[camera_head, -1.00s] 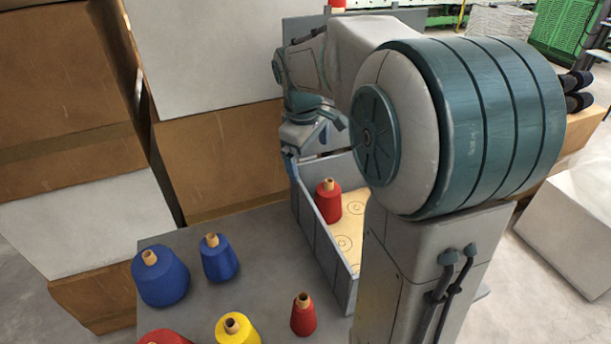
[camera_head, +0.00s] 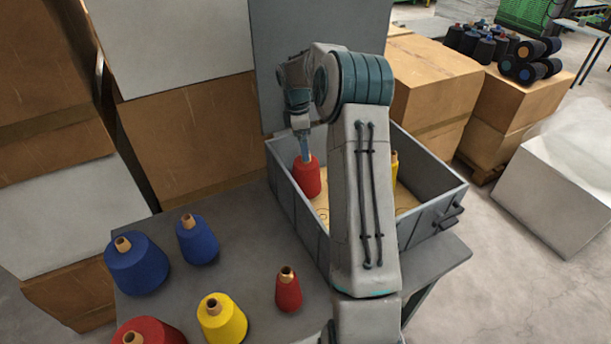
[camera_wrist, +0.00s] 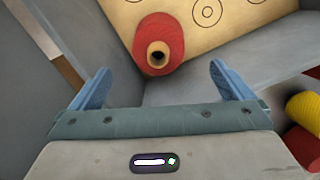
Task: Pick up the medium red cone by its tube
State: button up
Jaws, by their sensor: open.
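A red cone (camera_head: 307,178) stands in the grey crate (camera_head: 294,211), near its left end; it also shows in the wrist view (camera_wrist: 160,32) with the open end of its tan tube (camera_wrist: 157,54) facing the camera. My gripper (camera_head: 306,158) is right above this cone at its tube in the head view. In the wrist view my gripper (camera_wrist: 161,84) is open, its blue fingers spread to either side of the tube's line and nothing between them. A smaller red cone (camera_head: 288,292) and a larger, partly cut-off red cone (camera_head: 160,333) stand on the grey table (camera_head: 240,255).
Two blue cones (camera_head: 137,268) (camera_head: 198,243) and a yellow cone (camera_head: 222,322) stand on the table. Another yellow cone (camera_head: 394,170) shows behind my arm in the crate. The crate's walls stand close around my gripper. Cardboard boxes (camera_head: 200,140) rise behind the table.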

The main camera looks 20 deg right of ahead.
aim_at(307, 174)
jog(key=f, duration=0.3)
jog(key=f+p, duration=0.1)
jog(key=f, duration=0.2)
jog(key=d+f, duration=0.1)
jog(key=f, duration=0.2)
jog(key=shift+f+p, duration=0.25)
jog(key=shift+p, duration=0.05)
jog(key=c, duration=1.8)
jog(key=shift+r, duration=0.1)
jog(key=shift+c, duration=0.2)
